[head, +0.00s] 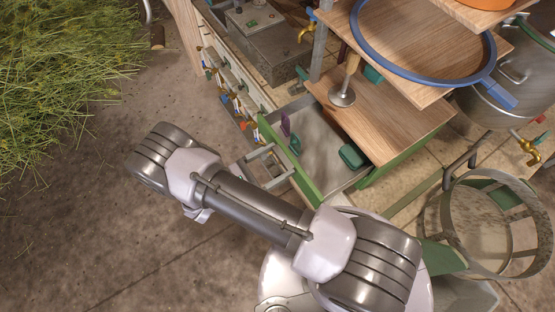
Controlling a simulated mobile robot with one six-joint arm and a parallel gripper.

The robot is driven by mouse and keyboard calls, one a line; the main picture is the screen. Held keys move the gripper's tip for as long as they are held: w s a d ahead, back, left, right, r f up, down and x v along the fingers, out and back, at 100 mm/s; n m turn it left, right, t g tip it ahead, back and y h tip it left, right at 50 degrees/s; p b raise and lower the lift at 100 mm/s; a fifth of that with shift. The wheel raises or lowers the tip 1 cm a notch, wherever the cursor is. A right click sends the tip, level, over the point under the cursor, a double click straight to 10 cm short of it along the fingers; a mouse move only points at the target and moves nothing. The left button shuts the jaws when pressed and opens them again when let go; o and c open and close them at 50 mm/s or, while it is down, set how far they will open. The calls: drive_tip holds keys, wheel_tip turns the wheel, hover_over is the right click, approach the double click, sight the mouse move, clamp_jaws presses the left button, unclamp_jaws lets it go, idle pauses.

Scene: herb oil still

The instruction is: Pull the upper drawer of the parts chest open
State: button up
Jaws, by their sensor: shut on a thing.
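The parts chest has a wooden top (405,128) and green sides, and stands right of centre in the head view. Its upper drawer (322,138) stands well out from the chest. The drawer has a green front and a grey inside holding a teal block, a smaller teal piece and a purple piece. My gripper (277,166) is at the outer face of the drawer front, shut on its handle; the handle itself is mostly hidden by the jaws. My arm crosses the view below and hides the lower part of the chest.
A wooden shelf with a blue ring (372,62) overhangs the chest. A metal pot with a brass tap (525,146) and a round sieve-like basket (482,228) stand at right. A bench with small coloured taps or tags runs behind. Cut herbs (65,75) lie at left; bare floor is between.

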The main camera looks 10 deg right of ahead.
drive_tip(key=o, duration=2)
drive_tip(key=v, duration=1.7)
drive_tip(key=shift+a+p, duration=0.2)
drive_tip(key=shift+p, duration=0.2)
drive_tip(key=shift+r, duration=0.1)
